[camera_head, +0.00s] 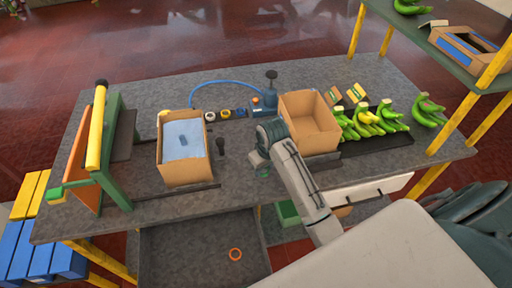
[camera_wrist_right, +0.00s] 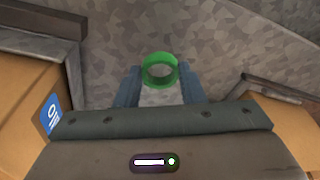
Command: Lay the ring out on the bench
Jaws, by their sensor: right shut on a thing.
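A green ring (camera_wrist_right: 160,70) is between the fingertips of my right gripper (camera_wrist_right: 160,88) in the right wrist view. The gripper is shut on it, and the ring shows at the tips with grey bench behind it. In the head view my right gripper (camera_head: 262,168) is over the front part of the grey bench (camera_head: 235,178), between two cardboard boxes, with a bit of green at its tip. I cannot tell whether the ring touches the bench. An orange ring (camera_head: 235,254) lies in the grey tray (camera_head: 185,250) below the front edge. My left gripper is not in view.
An open box with a blue bag (camera_head: 185,171) stands left of my gripper, an empty box (camera_head: 311,138) right. Several small rolls (camera_head: 225,114) and a blue pump (camera_head: 270,95) stand behind. Bananas (camera_head: 366,117) lie right. A green-framed stand (camera_head: 113,150) is far left.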

